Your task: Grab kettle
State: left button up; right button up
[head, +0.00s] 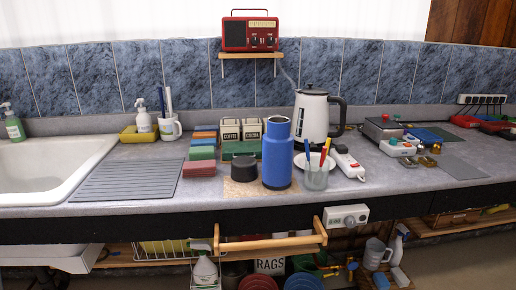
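A white electric kettle (312,118) with a black handle, black base and grey lid stands upright at the back of the counter, right of the middle. Its handle points right. A blue flask (277,154) stands in front of it to the left and overlaps its left edge in the view. A glass (317,173) with pens or brushes and a white saucer (299,161) are in front of the kettle. Neither of my grippers shows in the head view.
Canisters (230,130) and stacked coloured sponges (202,152) are left of the flask. A scale (384,128) with small items stands further right. A red radio (250,34) sits on a shelf above. The grey ribbed mat (128,180) is bare.

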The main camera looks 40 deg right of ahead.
aim_at(311, 121)
jog(key=z, duration=1.25)
jog(key=i, duration=0.4)
